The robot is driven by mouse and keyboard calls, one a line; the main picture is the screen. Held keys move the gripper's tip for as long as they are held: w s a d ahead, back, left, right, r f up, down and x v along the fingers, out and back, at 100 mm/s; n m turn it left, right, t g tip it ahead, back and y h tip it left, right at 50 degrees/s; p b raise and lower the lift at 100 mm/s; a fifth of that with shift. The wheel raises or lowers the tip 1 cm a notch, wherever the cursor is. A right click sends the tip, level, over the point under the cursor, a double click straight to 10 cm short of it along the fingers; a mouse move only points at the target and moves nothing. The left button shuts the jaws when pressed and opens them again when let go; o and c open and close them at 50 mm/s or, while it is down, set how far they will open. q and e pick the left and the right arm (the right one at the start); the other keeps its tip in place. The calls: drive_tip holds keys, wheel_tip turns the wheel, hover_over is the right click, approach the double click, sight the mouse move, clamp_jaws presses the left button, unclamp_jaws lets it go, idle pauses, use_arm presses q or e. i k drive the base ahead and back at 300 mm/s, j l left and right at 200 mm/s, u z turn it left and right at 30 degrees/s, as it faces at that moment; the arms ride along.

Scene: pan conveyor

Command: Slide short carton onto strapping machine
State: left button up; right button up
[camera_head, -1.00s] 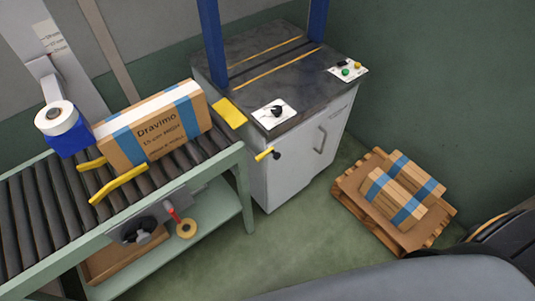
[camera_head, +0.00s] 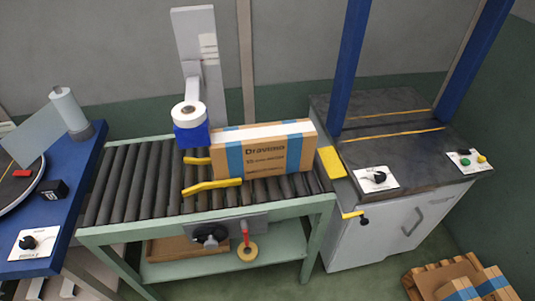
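The short carton (camera_head: 268,155) stands on the right end of the roller conveyor (camera_head: 140,185) in the head view. It is brown with blue bands and printed text, with a white strip along its top. Yellow guide rails (camera_head: 212,186) lie at its left end. The strapping machine (camera_head: 395,145) stands right of the conveyor, with a dark top, blue uprights (camera_head: 350,70) and yellow lines across the top. A yellow plate (camera_head: 330,162) sits at its left edge, close to the carton's right end. Neither gripper shows in the head view.
A tape unit (camera_head: 190,115) with a white roll stands behind the conveyor. A blue wrapping station (camera_head: 60,200) is at the left. A pallet (camera_head: 420,280) with strapped cartons is on the floor at the lower right. The machine top is clear.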

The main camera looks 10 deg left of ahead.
sight(276, 148)
drive_tip(key=j+z, duration=0.15)
drive_tip(key=j, duration=0.35)
drive_tip(key=k+j+z, duration=0.15)
drive_tip(key=j, duration=0.35)
drive_tip(key=j+z, duration=0.15)
drive_tip(key=j, duration=0.35)
drive_tip(key=k, duration=0.05)
